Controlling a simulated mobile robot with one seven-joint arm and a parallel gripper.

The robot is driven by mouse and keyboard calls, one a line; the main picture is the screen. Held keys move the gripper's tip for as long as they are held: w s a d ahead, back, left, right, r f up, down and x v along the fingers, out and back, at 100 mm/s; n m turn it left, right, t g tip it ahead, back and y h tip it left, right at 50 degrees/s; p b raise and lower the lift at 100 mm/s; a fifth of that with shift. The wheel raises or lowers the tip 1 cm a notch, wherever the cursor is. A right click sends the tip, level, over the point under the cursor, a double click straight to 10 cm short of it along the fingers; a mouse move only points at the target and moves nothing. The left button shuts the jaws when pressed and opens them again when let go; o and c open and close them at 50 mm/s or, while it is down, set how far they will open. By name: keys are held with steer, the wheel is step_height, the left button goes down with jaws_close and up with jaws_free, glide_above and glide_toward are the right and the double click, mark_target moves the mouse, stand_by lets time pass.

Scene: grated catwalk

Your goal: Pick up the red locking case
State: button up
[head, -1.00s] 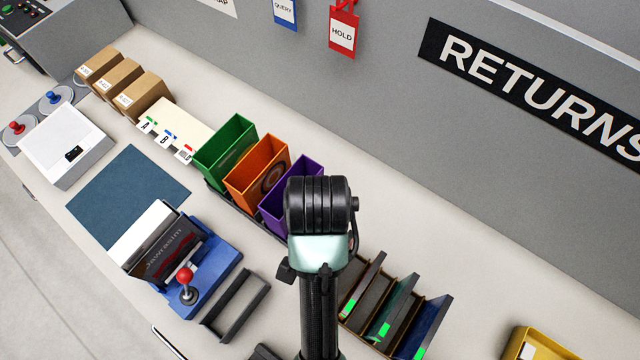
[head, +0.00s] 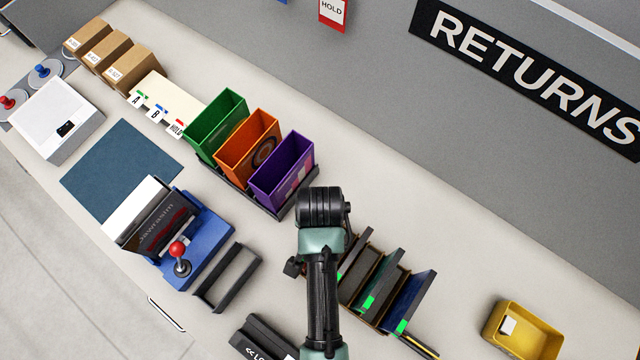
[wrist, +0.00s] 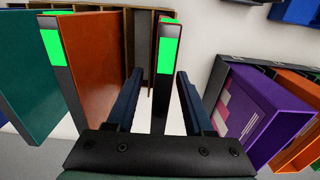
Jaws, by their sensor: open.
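Several upright cases with dark spines and bright green labels stand in a brown rack (wrist: 142,42). In the wrist view, a case with a red-orange face (wrist: 95,60) is left of my gripper, and a teal case (wrist: 22,75) stands beyond it. My gripper (wrist: 158,77) is open. Its two fingers sit either side of another dark spine (wrist: 167,85), apart from it as far as I can see; this case's cover colour does not show. In the head view my arm hides part of the rack; a green case (head: 388,280) and a blue case (head: 418,300) show.
A purple bin (head: 281,170), orange bin (head: 240,155) and green bin (head: 208,130) stand up-left of the rack. A yellow tray (head: 520,345) is at lower right. A blue stand with a red-knobbed lever (head: 178,250) lies left. The counter between rack and wall is clear.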

steer(key=shift+f, duration=1.6)
jaws_close()
